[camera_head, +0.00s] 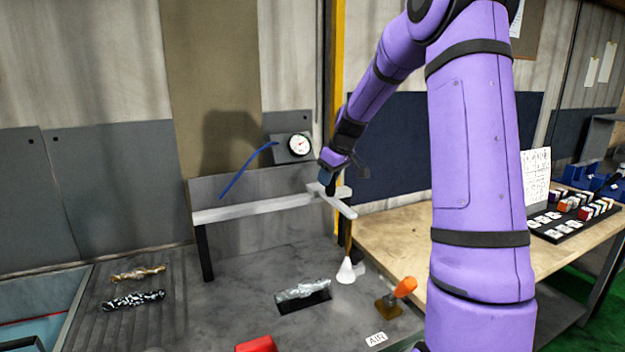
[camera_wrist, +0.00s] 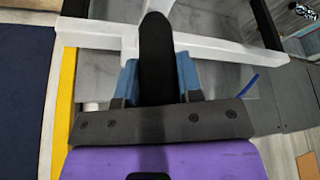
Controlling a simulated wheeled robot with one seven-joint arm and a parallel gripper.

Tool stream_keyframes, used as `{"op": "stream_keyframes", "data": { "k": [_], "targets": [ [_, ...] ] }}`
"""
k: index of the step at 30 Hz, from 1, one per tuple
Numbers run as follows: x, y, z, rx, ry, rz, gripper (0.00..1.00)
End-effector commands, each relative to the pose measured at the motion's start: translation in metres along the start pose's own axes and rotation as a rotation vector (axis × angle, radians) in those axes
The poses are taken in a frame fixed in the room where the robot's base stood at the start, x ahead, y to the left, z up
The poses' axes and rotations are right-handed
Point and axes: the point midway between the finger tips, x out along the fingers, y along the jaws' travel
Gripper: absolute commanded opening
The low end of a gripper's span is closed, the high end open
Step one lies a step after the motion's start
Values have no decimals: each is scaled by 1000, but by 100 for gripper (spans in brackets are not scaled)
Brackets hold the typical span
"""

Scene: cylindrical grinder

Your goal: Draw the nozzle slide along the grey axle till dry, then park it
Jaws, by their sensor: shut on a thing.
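My gripper (camera_head: 328,178) is shut on the black handle (camera_wrist: 157,50) of the nozzle slide; its blue fingers stand either side of the handle in the wrist view (camera_wrist: 158,82). The slide's white crosspiece (camera_head: 338,205) is at the right end of the white rail (camera_head: 255,208). A white cone nozzle (camera_head: 346,272) hangs below it on a thin brownish tube. The grey axle (camera_head: 303,289) lies in a dark recess on the bench, left of and slightly below the nozzle in the picture. Its surface is shiny and mottled; I cannot tell how wet it is.
A brass-coloured part (camera_head: 138,272) and a black-and-white part (camera_head: 133,299) lie on the ribbed left area. An orange lever (camera_head: 405,287) stands beside the AIR label (camera_head: 376,338). A red block (camera_head: 257,344) is at the front. A gauge (camera_head: 298,145) and blue hose (camera_head: 245,170) are behind.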

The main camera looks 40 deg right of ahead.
Motion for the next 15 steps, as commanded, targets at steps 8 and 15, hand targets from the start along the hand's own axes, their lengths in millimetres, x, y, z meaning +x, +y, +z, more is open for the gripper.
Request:
{"op": "stream_keyframes", "data": {
  "k": [8, 15],
  "targets": [
    [-2, 8, 3, -1, 1, 3, 0],
    [-2, 8, 3, -2, 2, 2, 0]
  ]
}}
